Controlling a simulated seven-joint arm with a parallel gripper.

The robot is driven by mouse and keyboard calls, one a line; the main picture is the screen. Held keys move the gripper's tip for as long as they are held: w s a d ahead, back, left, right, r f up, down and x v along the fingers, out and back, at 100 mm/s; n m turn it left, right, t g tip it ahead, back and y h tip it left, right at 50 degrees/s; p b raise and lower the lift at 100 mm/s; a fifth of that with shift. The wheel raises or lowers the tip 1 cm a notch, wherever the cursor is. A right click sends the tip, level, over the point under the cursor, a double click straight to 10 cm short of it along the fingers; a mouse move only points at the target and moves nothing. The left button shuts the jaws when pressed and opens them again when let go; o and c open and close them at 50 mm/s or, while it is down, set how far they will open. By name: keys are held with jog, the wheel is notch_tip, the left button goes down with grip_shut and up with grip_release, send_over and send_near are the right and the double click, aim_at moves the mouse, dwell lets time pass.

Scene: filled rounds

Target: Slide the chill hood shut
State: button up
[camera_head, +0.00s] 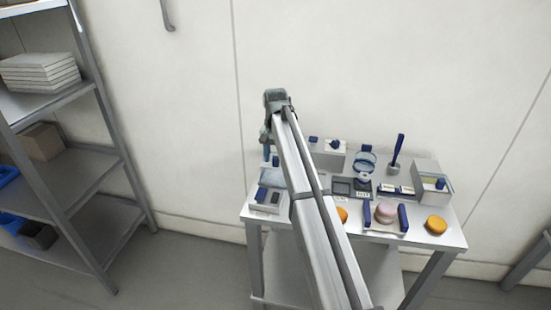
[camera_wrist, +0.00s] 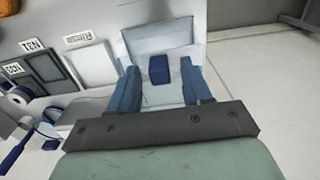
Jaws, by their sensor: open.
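A pale boxy unit with a lighter panel, which looks like the chill hood (camera_wrist: 160,36), lies ahead of my gripper in the wrist view. A dark blue block-shaped handle (camera_wrist: 158,70) stands on it. My gripper (camera_wrist: 158,64) is open, with one blue finger on each side of the handle and visible gaps between. I cannot tell how far down the fingers reach. In the head view my gripper (camera_head: 268,150) is over the table's left end, above a pale box with a grey-blue top (camera_head: 271,178). My arm hides part of the table. I cannot tell how far the hood is open.
Labelled pads (camera_wrist: 93,62) lie left of the hood. A shelf rack (camera_head: 105,135) stands left.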

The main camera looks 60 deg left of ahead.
jog(key=shift+f, duration=0.55)
jog(key=shift+c, duration=0.3)
grip_shut()
